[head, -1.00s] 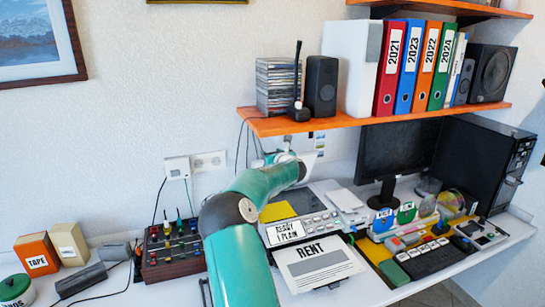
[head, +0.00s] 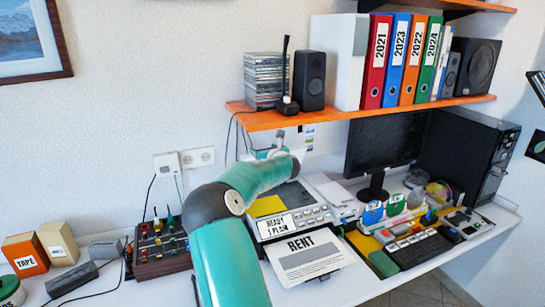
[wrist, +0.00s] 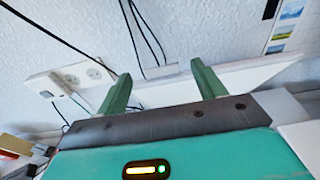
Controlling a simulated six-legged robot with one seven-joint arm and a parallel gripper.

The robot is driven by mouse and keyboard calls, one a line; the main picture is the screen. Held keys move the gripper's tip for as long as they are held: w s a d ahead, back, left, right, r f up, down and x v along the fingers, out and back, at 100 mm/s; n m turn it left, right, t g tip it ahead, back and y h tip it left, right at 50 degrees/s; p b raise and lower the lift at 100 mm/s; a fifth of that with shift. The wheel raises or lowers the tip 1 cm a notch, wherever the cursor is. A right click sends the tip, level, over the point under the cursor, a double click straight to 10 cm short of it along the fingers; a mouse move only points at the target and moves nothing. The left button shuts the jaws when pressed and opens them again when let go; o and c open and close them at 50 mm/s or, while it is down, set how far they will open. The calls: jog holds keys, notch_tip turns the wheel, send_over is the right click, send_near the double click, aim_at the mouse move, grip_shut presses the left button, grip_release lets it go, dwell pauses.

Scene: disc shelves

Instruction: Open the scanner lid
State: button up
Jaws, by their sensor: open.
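The scanner (head: 290,222) is a pale machine with a "READY 1 PLAIN" display, on the desk beside my arm. A yellow sheet (head: 266,207) and a grey surface show on top of it. My gripper (head: 277,145) is beyond the scanner, near the wall under the shelf, and mostly hidden by my arm. In the wrist view, its two green fingers (wrist: 162,88) are wide apart with nothing clearly between them. A white slab edge (wrist: 240,75) runs behind the fingers; it may be the scanner lid, and I cannot tell whether they touch it.
An orange shelf (head: 380,109) with binders and speakers hangs above my gripper. A wall socket (head: 200,157) and cables are at the left. A "RENT" paper (head: 308,256) lies in front of the scanner. A monitor (head: 385,150) and a keyboard (head: 420,252) stand right.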

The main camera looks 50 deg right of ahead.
jog(key=v, duration=1)
jog(key=shift+s+a, duration=0.25)
jog(key=shift+s, duration=0.05)
